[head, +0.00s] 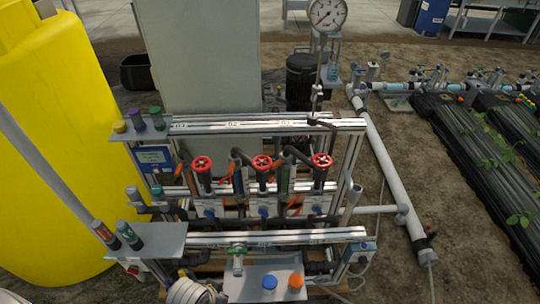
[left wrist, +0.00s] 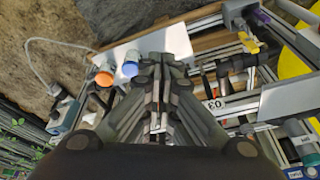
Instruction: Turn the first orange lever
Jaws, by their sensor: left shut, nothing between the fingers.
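Small orange levers sit on the pipework of the skid in the head view, one by the left red handwheel (head: 201,163) and others by the middle handwheel (head: 262,162) and the right handwheel (head: 321,160). They are small, and I cannot tell exactly how each is turned. My left gripper (left wrist: 160,75) shows in the left wrist view, its dark fingers together, with nothing seen between them. It is over the skid, near the white panel, and hides part of the pipework. I cannot make out an orange lever at its fingertips. My right gripper is in neither view.
An orange cap (head: 296,281) and a blue cap (head: 269,282) stand on the front panel. Metal rails (head: 250,125) cross above and below the handwheels. A yellow tank (head: 50,140) stands left, a gauge (head: 327,13) rises behind. Bare soil lies to the right.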

